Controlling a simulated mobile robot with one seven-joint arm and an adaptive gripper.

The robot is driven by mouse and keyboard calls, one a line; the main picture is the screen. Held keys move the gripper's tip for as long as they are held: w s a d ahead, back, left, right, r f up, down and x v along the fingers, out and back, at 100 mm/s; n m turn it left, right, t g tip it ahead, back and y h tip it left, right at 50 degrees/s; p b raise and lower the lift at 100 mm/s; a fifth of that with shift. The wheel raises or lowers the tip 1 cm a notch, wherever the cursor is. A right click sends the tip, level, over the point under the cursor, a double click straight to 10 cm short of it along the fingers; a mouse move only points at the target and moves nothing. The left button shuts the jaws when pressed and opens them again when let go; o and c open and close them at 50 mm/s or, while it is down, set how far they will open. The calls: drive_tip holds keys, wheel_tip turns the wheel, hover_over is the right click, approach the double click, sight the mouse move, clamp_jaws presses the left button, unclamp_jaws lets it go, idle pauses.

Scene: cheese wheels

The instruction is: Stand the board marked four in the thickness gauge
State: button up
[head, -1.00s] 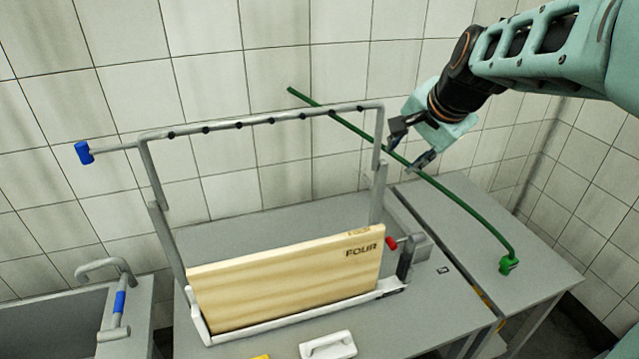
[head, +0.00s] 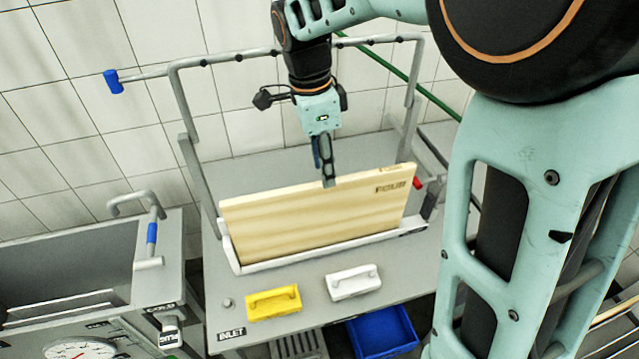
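The pale wooden board marked FOUR (head: 300,222) stands upright on its long edge, leaning slightly back, in a white-edged holder (head: 290,260). A grey frame with uprights and a dotted top bar (head: 230,57) rises around it; I cannot tell for certain which part is the thickness gauge. My gripper (head: 323,168) points down at the middle of the board's top edge. One fingertip overlaps that edge in the picture. I cannot tell whether the fingers touch or grip the board, and the far finger is partly hidden.
A yellow handled block (head: 273,303) and a white handled block (head: 353,282) lie in front of the board. A sink basin (head: 60,262) is at left, a blue tray (head: 383,331) below the table. My arm covers the right side. A green rod (head: 400,73) runs behind.

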sight(323, 191)
drive_tip(key=shift+d+f, duration=0.2)
drive_tip(key=shift+f, duration=0.9)
wheel_tip(323, 191, down, 6)
drive_tip(key=shift+w+a+r+p, duration=0.1)
drive_tip(key=shift+a+r+p, duration=0.05)
drive_tip(key=shift+p, duration=0.35)
clamp_jaws()
drive_tip(key=shift+r, duration=0.1)
